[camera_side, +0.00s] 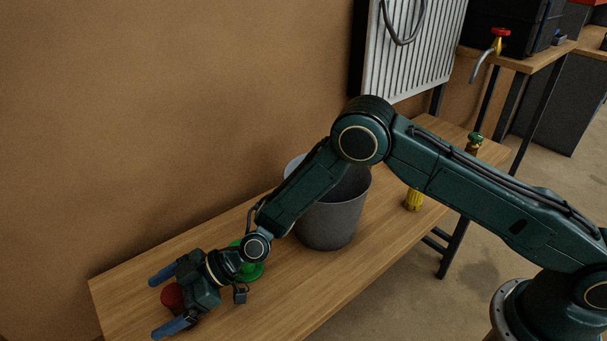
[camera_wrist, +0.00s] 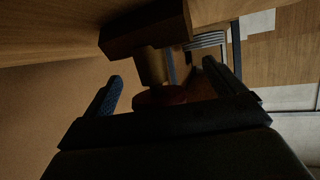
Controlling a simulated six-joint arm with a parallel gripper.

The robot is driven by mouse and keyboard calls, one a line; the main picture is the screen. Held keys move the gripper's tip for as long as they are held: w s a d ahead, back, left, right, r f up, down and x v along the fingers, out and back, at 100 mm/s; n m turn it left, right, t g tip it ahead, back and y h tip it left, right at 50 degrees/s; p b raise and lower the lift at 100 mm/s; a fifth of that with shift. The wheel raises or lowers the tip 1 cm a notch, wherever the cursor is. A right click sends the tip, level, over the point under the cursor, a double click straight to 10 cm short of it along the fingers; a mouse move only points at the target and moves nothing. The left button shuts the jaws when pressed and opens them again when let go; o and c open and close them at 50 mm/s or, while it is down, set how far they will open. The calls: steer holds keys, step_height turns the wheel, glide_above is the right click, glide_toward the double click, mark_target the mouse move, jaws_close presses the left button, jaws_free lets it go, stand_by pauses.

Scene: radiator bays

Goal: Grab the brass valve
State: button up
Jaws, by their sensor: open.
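My gripper (camera_side: 157,308) is low over the left end of the bench, its two blue-tipped fingers open and apart. A round red part (camera_side: 172,296) shows between the fingers, close to the palm. In the wrist view, my gripper (camera_wrist: 161,70) has a dark red disc (camera_wrist: 165,96) and a tan, brass-like stem (camera_wrist: 151,66) between its fingers; contact cannot be told. Another brass-coloured fitting with a green top (camera_side: 474,143) stands at the bench's far right end. I cannot tell for certain which is the brass valve.
A grey bucket (camera_side: 330,222) stands mid-bench (camera_side: 300,285) under my arm. A green object (camera_side: 252,270) lies partly hidden behind my wrist. A yellow object (camera_side: 413,200) is right of the bucket. A white radiator (camera_side: 415,50) and a red-handled tap (camera_side: 498,40) are behind.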

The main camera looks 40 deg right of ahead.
steer(key=shift+c, duration=0.2)
steer(key=c, duration=1.2)
steer(key=shift+r, duration=0.25)
step_height(320, 180, up, 20)
steer(key=shift+f, duration=0.15)
stand_by(0.4)
